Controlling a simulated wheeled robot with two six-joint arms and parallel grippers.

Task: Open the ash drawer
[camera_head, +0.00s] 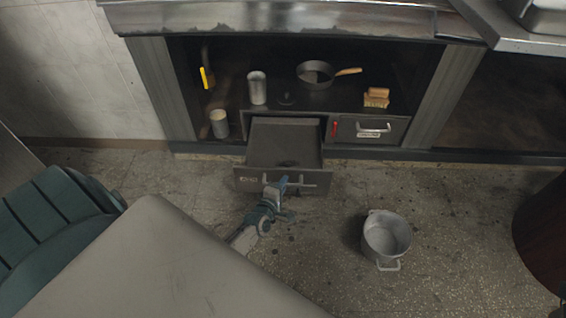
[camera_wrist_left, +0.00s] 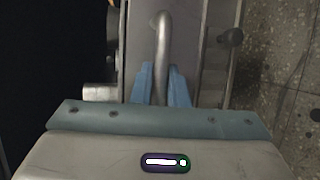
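The ash drawer (camera_head: 285,150) stands pulled well out of the cabinet under the grill, at the middle of the head view. Its front panel (camera_head: 310,187) carries a small label that is too blurred to read and a metal bar handle (camera_head: 312,182). My left gripper (camera_head: 276,186) is at the left part of this handle. In the left wrist view its blue fingers (camera_wrist_left: 162,84) sit on both sides of the curved handle (camera_wrist_left: 162,50), closed around it. My right gripper is not in view.
A shut drawer (camera_head: 390,138) with its own handle is at the right. A grey pot (camera_head: 386,238) stands on the floor right of my left arm.

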